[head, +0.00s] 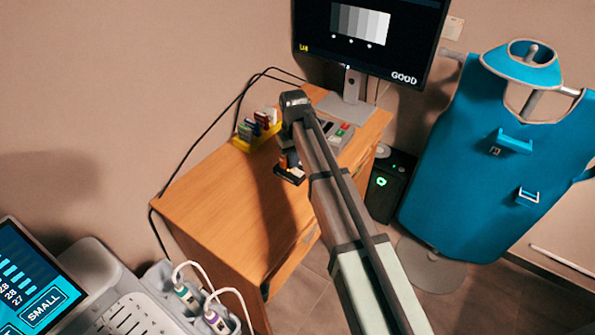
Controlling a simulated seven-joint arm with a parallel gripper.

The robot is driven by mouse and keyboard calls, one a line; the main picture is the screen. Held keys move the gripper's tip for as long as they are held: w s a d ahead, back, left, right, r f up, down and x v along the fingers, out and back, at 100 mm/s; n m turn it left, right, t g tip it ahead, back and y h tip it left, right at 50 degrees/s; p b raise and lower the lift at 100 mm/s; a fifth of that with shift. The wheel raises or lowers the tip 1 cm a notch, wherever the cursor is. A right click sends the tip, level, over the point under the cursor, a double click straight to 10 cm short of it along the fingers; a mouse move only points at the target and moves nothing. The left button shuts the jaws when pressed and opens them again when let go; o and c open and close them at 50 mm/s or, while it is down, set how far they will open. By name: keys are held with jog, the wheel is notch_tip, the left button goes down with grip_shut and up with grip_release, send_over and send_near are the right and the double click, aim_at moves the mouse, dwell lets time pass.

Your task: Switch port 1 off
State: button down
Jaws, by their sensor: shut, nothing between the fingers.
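No label reading port 1 is legible in the head view. A small dark device (290,176) with an orange part lies on the wooden desk; its markings are too small to read. A grey unit (341,134) with red and green keys sits to its right, partly behind my arm. My arm reaches over the desk from the lower right. My gripper (289,156) appears as a dark shape below the wrist, just above or at the small device. It is shut and empty, mostly hidden by the arm; I cannot tell whether it touches the device.
A yellow rack (244,143) with several small coloured items stands at the desk's back. The monitor (372,55) stands behind. A blue apron (470,170) hangs at right, beside a black box (389,190). A console with cabled plugs (184,294) fills the lower left. The desk's left part is clear.

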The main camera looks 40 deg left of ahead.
jog(key=shift+f, duration=0.9)
dwell(0.6)
jog(key=shift+r, duration=3.55)
